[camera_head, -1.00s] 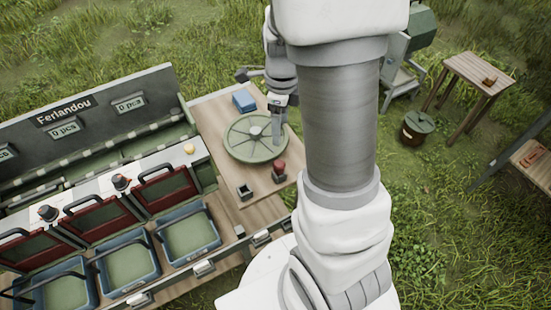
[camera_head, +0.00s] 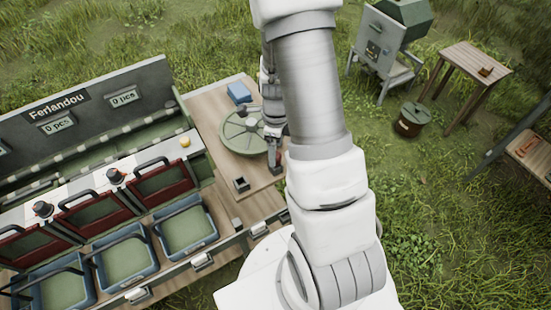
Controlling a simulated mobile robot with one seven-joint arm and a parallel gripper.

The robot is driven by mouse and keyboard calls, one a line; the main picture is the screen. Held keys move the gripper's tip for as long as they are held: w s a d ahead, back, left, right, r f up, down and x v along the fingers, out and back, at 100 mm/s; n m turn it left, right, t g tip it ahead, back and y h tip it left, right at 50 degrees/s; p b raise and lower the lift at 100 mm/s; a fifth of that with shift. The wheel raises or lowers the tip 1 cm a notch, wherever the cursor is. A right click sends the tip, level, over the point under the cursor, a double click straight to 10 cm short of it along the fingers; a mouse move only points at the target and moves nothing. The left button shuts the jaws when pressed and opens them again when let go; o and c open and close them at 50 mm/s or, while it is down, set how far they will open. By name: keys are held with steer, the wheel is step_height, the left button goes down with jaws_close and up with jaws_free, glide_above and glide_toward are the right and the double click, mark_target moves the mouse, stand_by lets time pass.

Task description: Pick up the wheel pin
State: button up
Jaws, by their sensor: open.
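A green spoked wheel (camera_head: 240,131) lies flat on the wooden tabletop. Beside its near right edge stands a small piece with a dark base (camera_head: 276,170), red-topped in the earlier frame; it may be the wheel pin, but I cannot tell for sure. My gripper (camera_head: 274,150) points down at the wheel's right edge, directly above or around the top of this piece. The fingers are small and partly merged with it, so contact is unclear. My own arm hides part of the tabletop's right side.
A blue box (camera_head: 239,93) lies behind the wheel and a small dark square holder (camera_head: 241,184) in front. The sorting station (camera_head: 90,110) with blue crates (camera_head: 186,231) fills the left. A bucket (camera_head: 411,119) and side table (camera_head: 474,60) stand right on grass.

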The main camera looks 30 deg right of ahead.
steer(key=shift+f, duration=2.25)
jaws_close()
